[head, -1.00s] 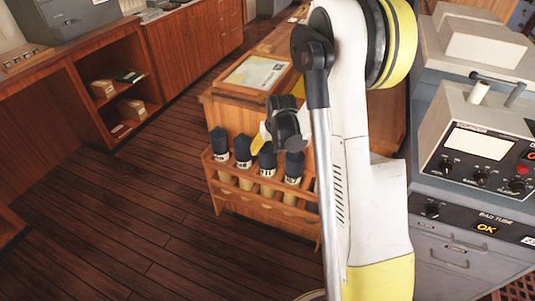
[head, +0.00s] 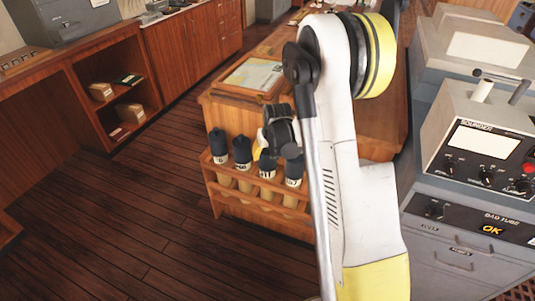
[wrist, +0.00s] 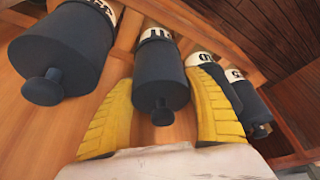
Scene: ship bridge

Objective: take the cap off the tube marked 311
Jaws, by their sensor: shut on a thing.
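Several tubes with dark caps and white number bands stand in a wooden rack (head: 254,202) in the head view. My gripper (head: 267,154) is at the third tube from the left (head: 266,169), partly hiding its cap. In the wrist view, the yellow fingers of my gripper (wrist: 163,112) are on either side of a dark cap (wrist: 160,75) with a small knob at its end. The tube's white band (wrist: 157,33) shows strokes like 11; the full number is not readable. The cap appears to be on its tube, and my gripper is shut on it.
Neighbouring capped tubes stand close on both sides, one at the left (wrist: 62,48) and one at the right (wrist: 212,75) in the wrist view. A chart desk (head: 252,76) is behind the rack. A grey console (head: 480,150) stands at the right. The floor at left is clear.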

